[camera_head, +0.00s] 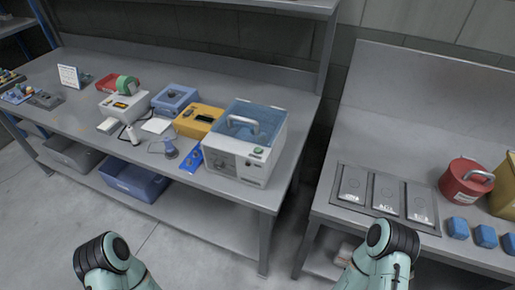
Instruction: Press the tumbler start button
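A white boxy machine (232,160) with a clear blue-tinted lid (245,121) stands at the right end of the left bench; it looks like the tumbler. A grey curved handle or drum shows under or on the lid. A small green button (258,150) is at the upper right of its front face and looks like the start button. A dark round knob (221,165) is at the front's left, with small marks at the lower right. Nothing touches the machine. Only parts of my two arms show at the bottom edge; neither gripper is in view.
A gap separates this bench from the right bench, which holds a panel of plates (386,194) and a red pot (464,182). Floor in front is clear.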

